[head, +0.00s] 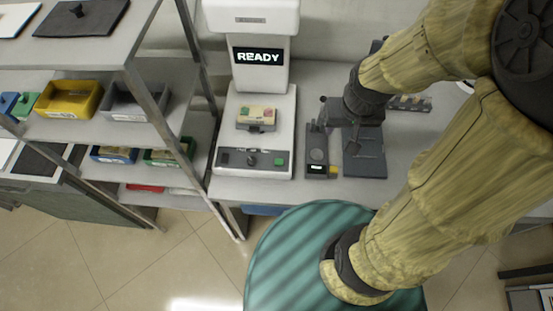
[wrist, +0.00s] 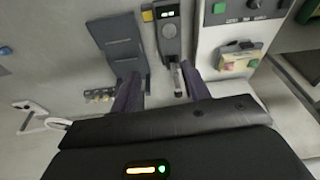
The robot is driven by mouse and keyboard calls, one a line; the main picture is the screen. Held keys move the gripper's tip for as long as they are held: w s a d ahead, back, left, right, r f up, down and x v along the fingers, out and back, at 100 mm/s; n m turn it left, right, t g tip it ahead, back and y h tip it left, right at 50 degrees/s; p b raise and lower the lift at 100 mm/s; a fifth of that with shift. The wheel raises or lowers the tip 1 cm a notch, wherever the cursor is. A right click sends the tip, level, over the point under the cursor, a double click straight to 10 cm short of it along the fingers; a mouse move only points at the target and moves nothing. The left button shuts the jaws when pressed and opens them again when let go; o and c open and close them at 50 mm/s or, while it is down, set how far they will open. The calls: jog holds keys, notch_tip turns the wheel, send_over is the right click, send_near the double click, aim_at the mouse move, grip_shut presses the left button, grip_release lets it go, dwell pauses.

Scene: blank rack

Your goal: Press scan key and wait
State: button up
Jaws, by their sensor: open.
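A white scanner-like machine (head: 222,135) stands on the bench, its dark screen (head: 258,56) reading READY. Its front panel (head: 252,160) has a green key (head: 279,161) and a dark knob; the green key also shows in the wrist view (wrist: 219,8). I cannot read which key is the scan key. A beige block (head: 257,115) with a red and a green patch sits on the machine's bed. My gripper (head: 338,125) is open and empty, right of the machine, above a grey device. Its two fingers (wrist: 158,76) are spread apart in the wrist view, away from the panel.
The small grey device (head: 316,158) has a lit display, a yellow end and a lever. A dark grey stand (head: 366,160) is beside it. A shelf rack at left holds a yellow bin (head: 70,99) and a grey bin (head: 136,101). A teal striped round surface (head: 285,255) is in front.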

dwell(0.4)
grip_shut()
dwell(1.5)
